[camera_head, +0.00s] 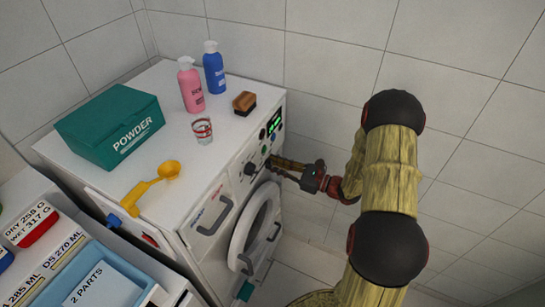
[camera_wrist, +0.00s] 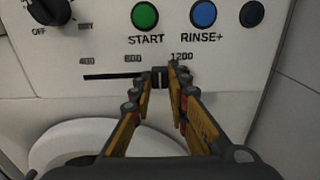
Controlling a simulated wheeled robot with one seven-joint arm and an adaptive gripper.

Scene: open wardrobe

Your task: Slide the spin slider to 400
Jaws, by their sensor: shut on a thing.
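The spin slider's black knob (camera_wrist: 160,73) sits between the fingertips of my gripper (camera_wrist: 160,84) in the wrist view. My gripper is shut on it. The knob stands between the 800 and 1200 labels. The dark slider track (camera_wrist: 105,76) shows bare to the left, under the 400 label (camera_wrist: 87,61) and the 800 label (camera_wrist: 133,58). The 1200 label (camera_wrist: 181,57) is just right of the knob. In the head view my gripper (camera_head: 274,163) reaches the washing machine's front panel (camera_head: 243,172) from the right; the knob is hidden there.
Above the track are a green START button (camera_wrist: 145,15), a blue RINSE+ button (camera_wrist: 203,13) and a black dial (camera_wrist: 48,9). The round door (camera_head: 243,243) is below. Bottles, a green powder box (camera_head: 108,124) and a glass (camera_head: 202,130) stand on top.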

